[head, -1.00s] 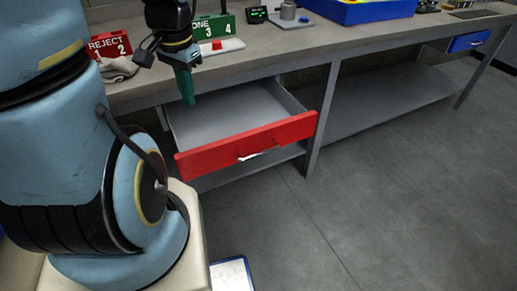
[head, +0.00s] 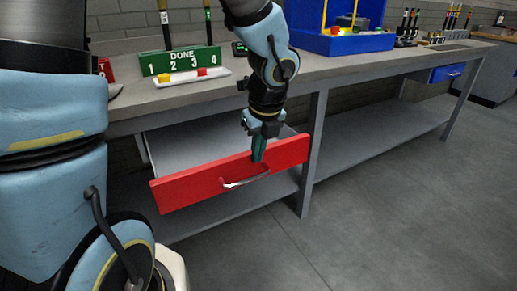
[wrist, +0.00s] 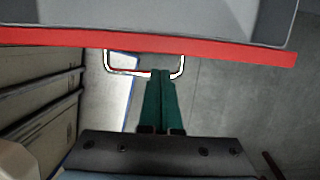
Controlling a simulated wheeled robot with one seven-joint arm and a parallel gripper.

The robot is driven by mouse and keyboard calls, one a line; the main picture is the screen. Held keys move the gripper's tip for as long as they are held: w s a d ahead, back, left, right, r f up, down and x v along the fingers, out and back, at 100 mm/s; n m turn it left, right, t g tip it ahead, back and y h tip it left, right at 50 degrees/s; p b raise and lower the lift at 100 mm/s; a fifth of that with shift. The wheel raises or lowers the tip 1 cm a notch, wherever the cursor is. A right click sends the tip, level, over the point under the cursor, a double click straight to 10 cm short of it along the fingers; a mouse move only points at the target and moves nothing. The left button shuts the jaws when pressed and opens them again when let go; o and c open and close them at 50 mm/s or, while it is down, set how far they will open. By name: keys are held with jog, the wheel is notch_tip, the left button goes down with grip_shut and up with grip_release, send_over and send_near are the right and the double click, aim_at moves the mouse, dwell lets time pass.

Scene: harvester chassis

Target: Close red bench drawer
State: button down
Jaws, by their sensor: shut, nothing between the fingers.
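The red bench drawer stands open under the bench; its red front (head: 195,185) faces me and its grey inside shows behind. A metal bar handle (head: 232,184) sits on the front; in the wrist view the handle (wrist: 112,68) stands out from the red front's top edge (wrist: 230,49). My gripper (head: 258,158) points down at the drawer front, its green fingers shut and empty, overlapping the front just above the handle. In the wrist view the fingertips (wrist: 160,74) overlap the handle's outer bar, outside the drawer. I cannot tell whether they touch it.
The grey bench top (head: 345,64) holds a green DONE rack (head: 178,62) and a blue bin (head: 345,41). A bench leg (head: 312,150) stands right of the drawer. A shut blue drawer (head: 447,73) is farther right. The floor (head: 400,220) in front is clear.

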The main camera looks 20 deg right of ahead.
aim_at(255, 165)
jog(key=shift+b+x, duration=0.65)
jog(key=shift+x, duration=1.65)
jog(key=shift+w+a+r+p, duration=0.1)
jog(key=shift+w+a+p, duration=0.05)
jog(key=shift+w+p, duration=0.3)
jog(key=w+a+p, duration=0.1)
jog(key=w+p, duration=0.2)
jog(key=w, duration=0.2)
jog(key=w+a+p, duration=0.1)
jog(key=w+p, duration=0.2)
jog(key=w, duration=0.3)
jog(key=w+a+p, duration=0.1)
jog(key=w+p, duration=0.3)
jog(key=w, duration=0.2)
jog(key=shift+a, duration=0.15)
jog(key=shift+w, duration=0.25)
